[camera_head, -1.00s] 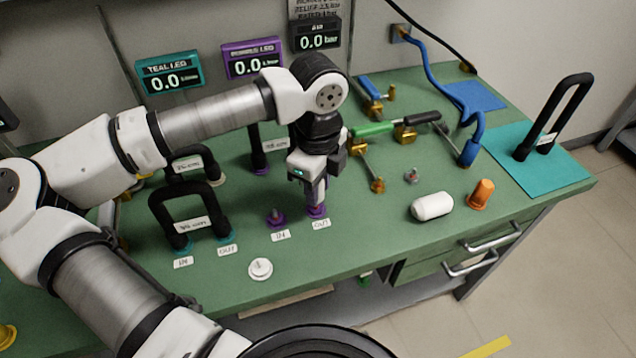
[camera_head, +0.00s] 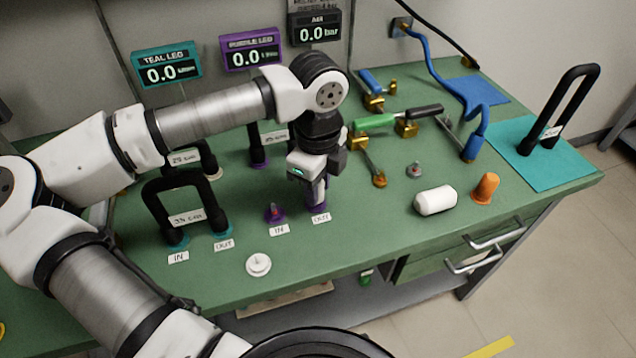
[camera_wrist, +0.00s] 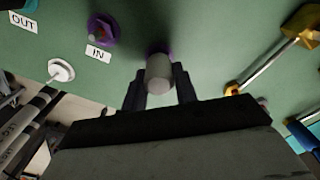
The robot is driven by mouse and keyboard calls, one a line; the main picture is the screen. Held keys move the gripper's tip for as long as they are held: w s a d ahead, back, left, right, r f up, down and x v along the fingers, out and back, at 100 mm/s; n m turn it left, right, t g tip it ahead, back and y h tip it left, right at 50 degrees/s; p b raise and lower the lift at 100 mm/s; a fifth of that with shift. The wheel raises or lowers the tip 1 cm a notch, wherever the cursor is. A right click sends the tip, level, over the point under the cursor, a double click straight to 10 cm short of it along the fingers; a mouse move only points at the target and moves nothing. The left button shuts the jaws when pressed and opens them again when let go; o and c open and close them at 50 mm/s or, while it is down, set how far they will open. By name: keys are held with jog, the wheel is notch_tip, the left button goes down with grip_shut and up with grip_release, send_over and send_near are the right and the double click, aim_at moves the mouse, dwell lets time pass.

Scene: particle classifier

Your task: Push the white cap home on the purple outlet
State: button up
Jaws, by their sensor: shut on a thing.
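My gripper (camera_head: 316,194) points down over the purple outlet (camera_head: 319,208), which carries an OUT label in front of it. In the wrist view my gripper (camera_wrist: 160,95) is shut on the white cap (camera_wrist: 159,72). The cap is lined up with the purple outlet (camera_wrist: 160,47), whose rim shows just beyond it. I cannot tell how deep the cap sits on the outlet. In the head view my fingers largely hide the cap.
The purple IN port (camera_head: 274,212) stands close on the left. A round white piece (camera_head: 258,265) lies near the front edge. A black hose loop (camera_head: 178,205) stands further left.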

jog(key=shift+f+b, duration=0.5)
jog(key=o, duration=1)
jog(key=shift+r, duration=0.1)
notch_tip(320, 180, up, 14)
jog(key=shift+f, duration=0.1)
